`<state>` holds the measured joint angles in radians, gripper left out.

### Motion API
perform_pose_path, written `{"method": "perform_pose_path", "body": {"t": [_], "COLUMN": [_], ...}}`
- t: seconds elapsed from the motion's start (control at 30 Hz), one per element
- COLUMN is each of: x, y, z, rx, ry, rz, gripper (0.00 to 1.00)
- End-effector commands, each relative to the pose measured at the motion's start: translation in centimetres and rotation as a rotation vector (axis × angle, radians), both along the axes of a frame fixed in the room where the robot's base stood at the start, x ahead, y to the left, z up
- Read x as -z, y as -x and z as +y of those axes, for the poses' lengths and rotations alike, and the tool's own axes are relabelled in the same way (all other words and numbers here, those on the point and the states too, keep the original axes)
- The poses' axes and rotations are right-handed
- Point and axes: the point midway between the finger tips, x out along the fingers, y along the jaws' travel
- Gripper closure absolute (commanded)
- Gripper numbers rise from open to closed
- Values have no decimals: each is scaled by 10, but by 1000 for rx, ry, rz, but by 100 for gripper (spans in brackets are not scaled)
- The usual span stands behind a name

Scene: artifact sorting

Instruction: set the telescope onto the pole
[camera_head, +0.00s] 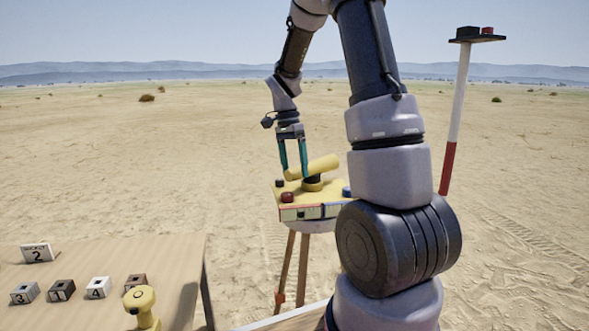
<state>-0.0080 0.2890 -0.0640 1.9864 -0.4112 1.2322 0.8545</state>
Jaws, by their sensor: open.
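The telescope, a yellow tube (318,166) on a short dark mount, lies tilted on top of a yellow box-like stand (324,196) with wooden legs. My gripper (295,172) points down with its two teal fingers open at the left part of the tube. Whether the fingers touch the tube cannot be told. The red and white pole (456,115) stands upright at the right, with a black plate (478,38) on top. My arm covers the right side of the stand.
A wooden table (120,255) at the lower left bears several small numbered blocks (62,290), a white block marked 2 (37,253) and a yellow knobbed object (142,302). A dark red knob (287,196) and a blue one (347,191) sit on the stand. Open sand lies around.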

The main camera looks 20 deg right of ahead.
Motion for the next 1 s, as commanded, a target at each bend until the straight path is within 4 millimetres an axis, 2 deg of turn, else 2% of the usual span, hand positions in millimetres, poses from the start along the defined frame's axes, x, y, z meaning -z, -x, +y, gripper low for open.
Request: {"method": "perform_pose_path", "body": {"t": [0.3,0.37,0.4,0.53,0.57,1.0], "x": [3,3,3,3,3,3], "y": [1,1,1,1,1,-5], "z": [0,0,0,0,0,1], "rx": [-1,-1,-1,-1,-1,71], "ry": [-1,-1,-1,-1,-1,-1], "rz": [-1,-1,-1,-1,-1,-1], "gripper": [14,33,48,98,100,100]}}
